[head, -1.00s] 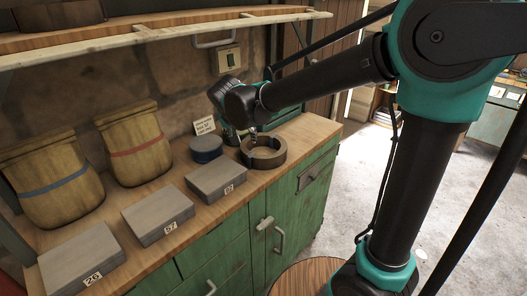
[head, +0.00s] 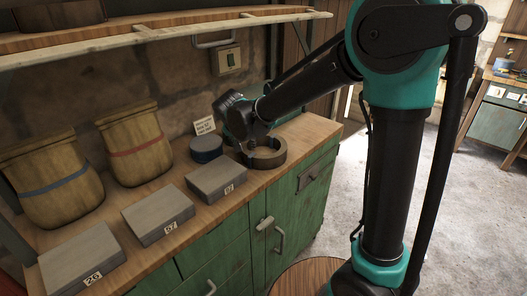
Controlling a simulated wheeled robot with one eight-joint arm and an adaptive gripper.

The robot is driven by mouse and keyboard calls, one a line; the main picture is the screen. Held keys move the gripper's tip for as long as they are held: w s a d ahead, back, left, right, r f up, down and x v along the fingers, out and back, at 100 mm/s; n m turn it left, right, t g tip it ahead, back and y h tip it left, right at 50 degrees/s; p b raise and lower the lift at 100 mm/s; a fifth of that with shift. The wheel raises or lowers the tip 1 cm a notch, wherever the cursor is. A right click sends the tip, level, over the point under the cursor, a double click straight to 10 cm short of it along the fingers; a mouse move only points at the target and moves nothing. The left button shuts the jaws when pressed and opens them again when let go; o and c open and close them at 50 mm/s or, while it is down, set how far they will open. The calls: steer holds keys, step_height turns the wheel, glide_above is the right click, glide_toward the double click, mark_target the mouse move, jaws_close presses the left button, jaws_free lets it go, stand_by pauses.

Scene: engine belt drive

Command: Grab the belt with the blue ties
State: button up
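A brown ring-shaped coil (head: 268,158), which may be the belt, lies on the wooden counter near its right end. I cannot make out blue ties on it. My gripper (head: 248,146) is at the left side of this coil, pointing down, and hides part of it. Its fingers are small and dark, so I cannot tell whether they are open or shut, or whether they touch the coil. A round grey-topped item with a blue side (head: 206,150) stands just left of my gripper.
Grey numbered boxes (head: 217,181) line the counter's front. Two sacks (head: 137,150), one banded red and one blue, stand at the back left. A small note card (head: 204,125) stands behind the blue-sided item. A shelf (head: 170,38) hangs above.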

jaws_close()
stand_by(0.3)
